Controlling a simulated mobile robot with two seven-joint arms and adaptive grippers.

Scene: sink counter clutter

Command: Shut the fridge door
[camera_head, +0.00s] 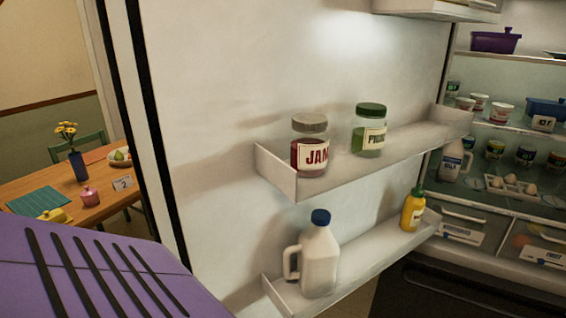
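The fridge door (220,150) stands open, and its white inner side fills the middle of the head view. Its upper shelf (277,176) holds a jam jar (310,158) and a green-lidded jar (369,140). Its lower shelf (283,296) holds a white jug with a blue cap (320,262) and a yellow bottle (412,212). The fridge interior (500,205) is exposed at the right. The door's outer face and handle are hidden. Neither of my grippers is in view.
The fridge shelves hold cups, a milk jug (452,160), eggs and a purple pot (496,40). Left beyond the door's edge stand a wooden table (105,204) with a flower vase (77,164) and a green chair (82,146).

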